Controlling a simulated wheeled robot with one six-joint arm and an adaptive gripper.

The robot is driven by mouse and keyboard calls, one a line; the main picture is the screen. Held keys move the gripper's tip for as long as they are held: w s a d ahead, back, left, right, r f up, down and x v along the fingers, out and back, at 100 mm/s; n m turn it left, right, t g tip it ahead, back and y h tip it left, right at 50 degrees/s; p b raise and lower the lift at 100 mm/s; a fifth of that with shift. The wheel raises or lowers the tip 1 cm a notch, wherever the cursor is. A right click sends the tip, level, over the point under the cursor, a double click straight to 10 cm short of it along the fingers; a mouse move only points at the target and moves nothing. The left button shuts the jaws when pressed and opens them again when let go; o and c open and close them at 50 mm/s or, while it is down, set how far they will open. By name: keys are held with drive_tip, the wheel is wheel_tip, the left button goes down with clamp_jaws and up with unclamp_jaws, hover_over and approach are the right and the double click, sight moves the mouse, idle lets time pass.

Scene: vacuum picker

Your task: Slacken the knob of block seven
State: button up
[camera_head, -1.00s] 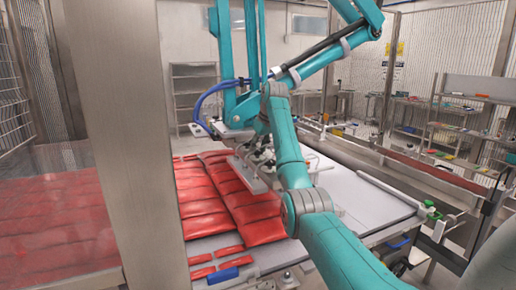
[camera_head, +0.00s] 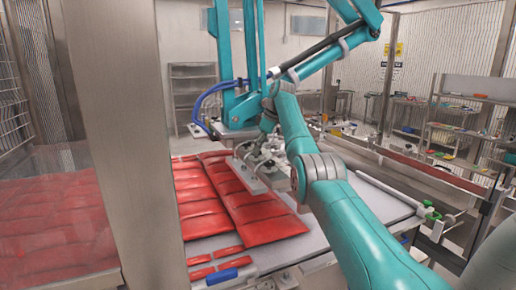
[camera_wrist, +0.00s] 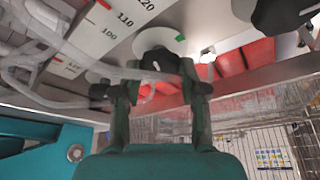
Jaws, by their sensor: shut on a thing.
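In the wrist view a black knob (camera_wrist: 160,59) with a pale pointer mark stands in front of a white round plate (camera_wrist: 172,40). My gripper (camera_wrist: 158,74) has its two fingers on either side of this knob and is shut on it. No block number is legible, so I cannot tell from the view which block it is. In the head view my gripper is hidden among the parts of the picker head (camera_head: 262,182), which hangs over the red packs.
Red packs (camera_head: 255,213) lie in rows on the pale table beneath the picker. A scale strip (camera_wrist: 107,32) and pale hoses (camera_wrist: 50,75) crowd the left of the knob. Another dark knob (camera_wrist: 285,14) is at upper right. A metal post (camera_head: 140,150) stands at left.

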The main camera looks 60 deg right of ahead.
idle(0.5)
drive_tip(key=o, duration=1.1)
drive_tip(key=shift+o, duration=0.2)
drive_tip(key=shift+r, duration=0.1)
drive_tip(key=v, duration=0.7)
